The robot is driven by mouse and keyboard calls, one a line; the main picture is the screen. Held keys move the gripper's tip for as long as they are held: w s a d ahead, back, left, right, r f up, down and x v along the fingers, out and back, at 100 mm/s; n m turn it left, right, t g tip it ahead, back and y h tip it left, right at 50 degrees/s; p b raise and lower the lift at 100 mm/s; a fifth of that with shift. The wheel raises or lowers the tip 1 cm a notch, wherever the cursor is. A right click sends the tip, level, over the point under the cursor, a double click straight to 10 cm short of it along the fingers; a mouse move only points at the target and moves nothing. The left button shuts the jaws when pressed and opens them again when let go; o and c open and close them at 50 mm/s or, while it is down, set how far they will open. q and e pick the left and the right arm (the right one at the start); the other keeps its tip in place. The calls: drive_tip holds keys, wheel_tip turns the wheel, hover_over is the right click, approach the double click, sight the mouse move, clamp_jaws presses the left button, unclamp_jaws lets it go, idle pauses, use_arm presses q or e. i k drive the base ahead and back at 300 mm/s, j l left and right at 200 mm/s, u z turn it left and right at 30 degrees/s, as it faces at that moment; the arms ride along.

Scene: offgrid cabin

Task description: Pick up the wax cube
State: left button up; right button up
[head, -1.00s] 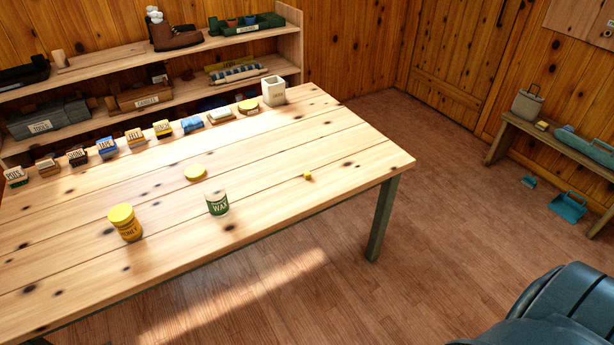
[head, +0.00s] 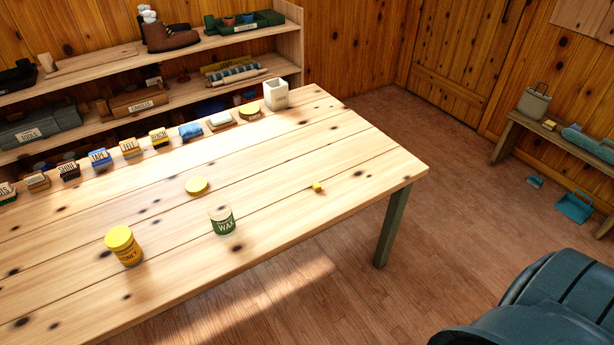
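A small yellow cube, which looks like the wax cube (head: 317,187), lies alone on the wooden table (head: 370,180) near its right front edge. A green and white tin labelled WAX (head: 222,221) stands upright to its left. A round yellow lid (head: 196,186) lies flat behind the tin. No gripper is in the head view.
A yellow-lidded honey jar (head: 123,245) stands at the front left. Several labelled blocks and brushes line the back edge, with a pale square container (head: 276,94) at the far corner. The table around the cube is clear. A bench (head: 510,135) stands at right.

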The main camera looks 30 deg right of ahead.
sight(317, 187)
drive_tip(key=i, duration=0.55)
drive_tip(key=z, duration=1.65)
